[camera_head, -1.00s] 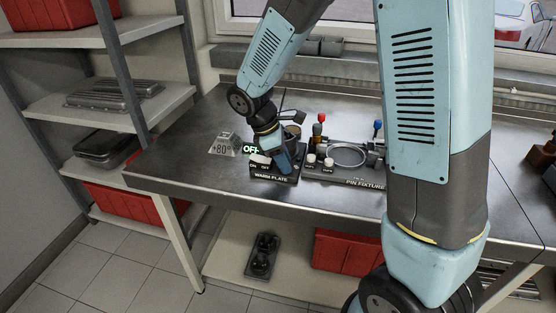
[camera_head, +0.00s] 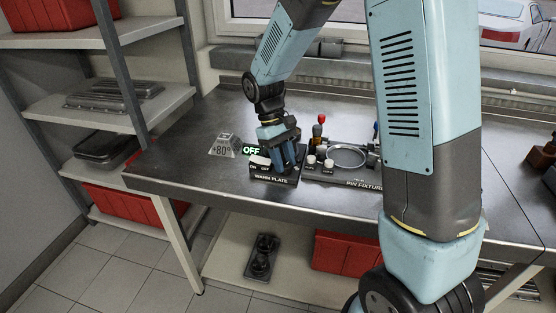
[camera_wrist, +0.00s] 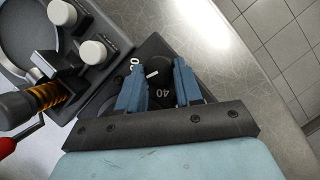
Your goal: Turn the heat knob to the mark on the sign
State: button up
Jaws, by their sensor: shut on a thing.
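The black heat knob (camera_wrist: 157,72) sits on the warm plate's dark panel, with a white pointer line and the numbers 0 and 40 showing in the wrist view. My gripper (camera_wrist: 160,85) has its two blue fingers on either side of the knob and is shut on it. In the head view my gripper (camera_head: 287,160) comes down over the warm plate (camera_head: 272,179) and hides the knob. A small sign (camera_head: 224,146) reading +80° stands on the bench left of the plate. A green-lit OFF display (camera_head: 251,151) shows at the plate's back left.
The steel bench (camera_head: 175,165) is clear at left. Shelves with red bins (camera_head: 115,202) stand further left.

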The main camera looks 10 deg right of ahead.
jog(key=m, duration=0.2)
jog(key=d+m+y, duration=0.1)
jog(key=m, duration=0.1)
jog(key=shift+w+m+g+y, duration=0.15)
jog(key=shift+m+g+y, duration=0.15)
jog(key=shift+m+y, duration=0.7)
jog(key=shift+m, duration=1.3)
jog(key=shift+a, duration=0.1)
jog(key=o, duration=1)
jog(key=shift+r, duration=0.1)
jog(key=v, duration=1.3)
jog(key=shift+w+r, duration=0.15)
jog(key=shift+w, duration=0.05)
